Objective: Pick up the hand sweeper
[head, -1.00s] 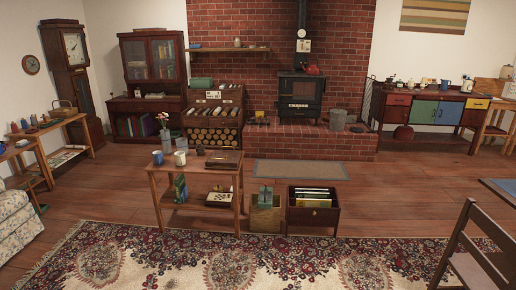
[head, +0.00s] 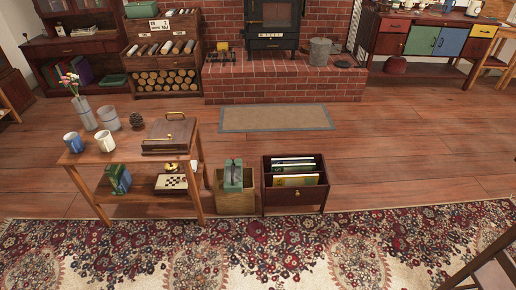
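I cannot make out for certain which thing is the hand sweeper in the head view. A flat brown wooden box (head: 169,139) with a brass handle on top lies on the right of the low wooden table (head: 120,152). A small yellow thing (head: 223,46) stands at the left of the brick hearth (head: 290,80), too small to tell. A green thing (head: 233,176) stands up out of a wooden crate (head: 236,204) beside the table. Neither of my grippers is in view.
The table also bears a blue mug (head: 72,142), a white mug (head: 105,141), vases and a pinecone (head: 137,120). A dark box of records (head: 294,196) stands right of the crate. A patterned rug (head: 260,250) lies in front. Wooden floor is clear at right.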

